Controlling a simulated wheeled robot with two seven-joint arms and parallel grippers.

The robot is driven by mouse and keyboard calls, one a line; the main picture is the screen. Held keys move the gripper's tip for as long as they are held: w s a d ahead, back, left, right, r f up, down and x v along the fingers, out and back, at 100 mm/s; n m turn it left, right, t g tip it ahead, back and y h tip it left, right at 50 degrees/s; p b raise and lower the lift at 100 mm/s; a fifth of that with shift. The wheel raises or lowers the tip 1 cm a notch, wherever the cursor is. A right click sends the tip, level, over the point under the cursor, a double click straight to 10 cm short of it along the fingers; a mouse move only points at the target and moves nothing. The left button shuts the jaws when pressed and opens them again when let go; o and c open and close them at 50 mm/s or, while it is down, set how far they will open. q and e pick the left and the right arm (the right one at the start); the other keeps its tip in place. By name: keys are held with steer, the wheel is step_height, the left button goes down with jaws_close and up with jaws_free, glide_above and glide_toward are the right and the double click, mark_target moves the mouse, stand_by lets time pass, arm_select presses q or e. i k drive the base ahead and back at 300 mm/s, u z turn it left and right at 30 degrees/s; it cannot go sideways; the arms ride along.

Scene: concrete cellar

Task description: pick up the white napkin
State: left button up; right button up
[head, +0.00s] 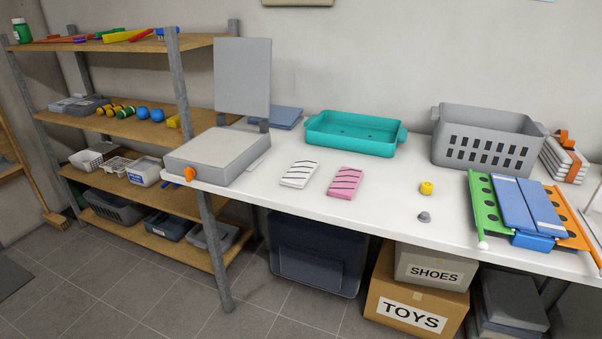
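The white napkin (299,174) lies flat on the white table (400,212), with dark stripes across it. A pink napkin (345,182) with dark stripes lies just to its right, with a narrow gap between them. Nothing covers the white napkin. Neither of my grippers shows in the head view.
A grey box with a raised lid (217,149) stands left of the napkins. Behind them is a teal tray (351,148), and a grey basket (484,154) stands further right. A yellow piece (427,188) and a small grey piece (424,217) lie on the right, before a blue-green-orange rack (517,205).

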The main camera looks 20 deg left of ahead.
mark_target(297, 176)
steer(key=u, duration=2.2)
steer(key=i, duration=2.55)
steer(key=z, duration=2.25)
